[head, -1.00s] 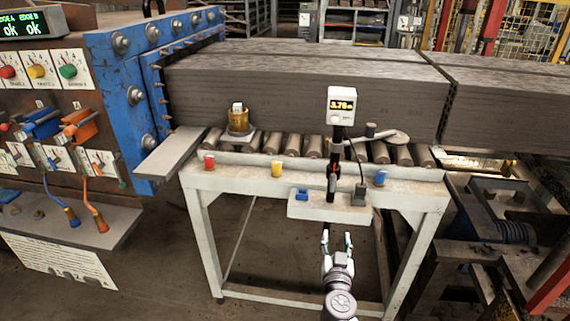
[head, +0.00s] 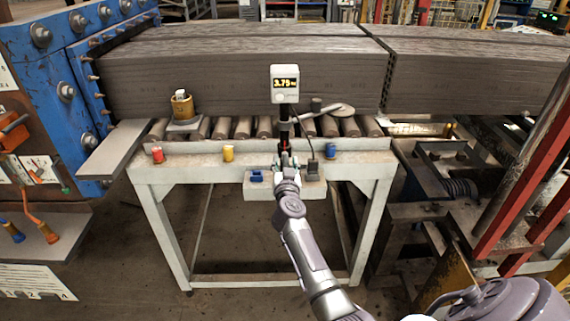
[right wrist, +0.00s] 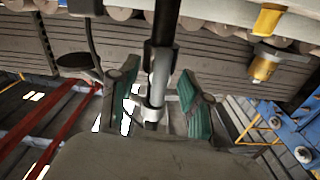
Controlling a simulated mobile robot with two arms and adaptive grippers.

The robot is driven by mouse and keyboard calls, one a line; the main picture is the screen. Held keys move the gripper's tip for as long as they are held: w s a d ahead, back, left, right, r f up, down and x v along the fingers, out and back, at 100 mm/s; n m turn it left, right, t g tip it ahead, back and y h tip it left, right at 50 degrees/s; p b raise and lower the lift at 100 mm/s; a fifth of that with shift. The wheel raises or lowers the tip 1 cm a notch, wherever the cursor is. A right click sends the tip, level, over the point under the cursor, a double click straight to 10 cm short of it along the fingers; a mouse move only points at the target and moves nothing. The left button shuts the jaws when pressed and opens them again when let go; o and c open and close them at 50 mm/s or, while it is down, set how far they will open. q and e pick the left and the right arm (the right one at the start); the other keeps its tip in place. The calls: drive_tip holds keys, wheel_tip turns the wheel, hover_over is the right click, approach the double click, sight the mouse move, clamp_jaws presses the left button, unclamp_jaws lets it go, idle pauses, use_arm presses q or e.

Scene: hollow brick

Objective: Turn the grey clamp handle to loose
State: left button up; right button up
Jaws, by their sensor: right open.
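A black post (head: 284,129) stands at the front of the roller table and carries a white display box (head: 285,83) with yellow digits. In the right wrist view a grey cylindrical piece (right wrist: 161,72) lies along the dark post, between my fingers; it looks like the clamp handle, but I cannot be sure. My right gripper (head: 287,163) is at the lower part of the post, above the small white shelf. In the wrist view its green-padded fingers (right wrist: 158,98) are apart, one on each side of the post, with gaps visible. My left gripper is out of view.
The white roller table (head: 165,172) has red, yellow and blue pieces along its front. A blue clip (head: 256,176) lies on the small shelf (head: 285,190). A brown clay column (head: 210,75) runs behind. The blue machine (head: 40,55) stands left, red rails (head: 525,195) right.

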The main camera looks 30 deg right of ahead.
drive_tip(key=shift+w+d, duration=0.3)
drive_tip(key=shift+w, duration=0.25)
clamp_jaws()
